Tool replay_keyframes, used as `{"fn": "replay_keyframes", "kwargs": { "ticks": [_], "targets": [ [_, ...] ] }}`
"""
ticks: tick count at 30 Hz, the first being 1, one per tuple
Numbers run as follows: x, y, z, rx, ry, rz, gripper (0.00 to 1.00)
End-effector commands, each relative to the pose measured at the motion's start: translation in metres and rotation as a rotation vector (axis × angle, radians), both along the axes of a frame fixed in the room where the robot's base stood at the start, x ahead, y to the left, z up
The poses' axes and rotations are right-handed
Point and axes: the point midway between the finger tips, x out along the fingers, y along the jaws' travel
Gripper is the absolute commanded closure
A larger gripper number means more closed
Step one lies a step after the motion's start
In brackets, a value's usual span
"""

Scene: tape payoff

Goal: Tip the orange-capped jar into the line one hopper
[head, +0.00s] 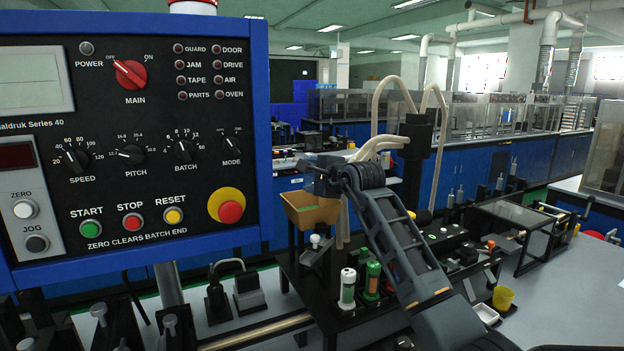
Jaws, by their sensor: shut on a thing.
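A tan-orange hopper (322,215) stands on dark posts left of the middle, with something green inside. My arm comes from the lower right, and my gripper (320,172) is above the hopper, apart from its rim. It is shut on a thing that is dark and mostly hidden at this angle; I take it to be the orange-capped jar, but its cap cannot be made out. A white-capped jar (347,288) and a green-capped jar (372,280) stand upright below, to the right of the hopper stand.
A large control panel (130,140) in a blue frame fills the left. Pale hoses (385,95) rise behind my wrist. A yellow cup (503,298) and a small white tray (485,313) are at the right. The grey bench (570,290) is clear at far right.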

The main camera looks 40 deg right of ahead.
Motion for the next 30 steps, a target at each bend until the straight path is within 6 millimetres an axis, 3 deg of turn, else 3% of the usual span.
{"fn": "replay_keyframes", "kwargs": {
  "ticks": [5,12,18,24,30],
  "targets": [
    [-0.001,-0.012,0.021,0.28,-0.087,-0.015,0.79],
    [-0.005,-0.028,0.047,0.817,-0.249,-0.023,0.79],
    [-0.011,-0.04,0.066,1.142,-0.339,-0.013,0.79],
    [-0.015,-0.047,0.076,1.279,-0.371,-0.002,0.79],
    [-0.015,-0.047,0.076,1.292,-0.373,-0.001,0.79]
  ]
}}
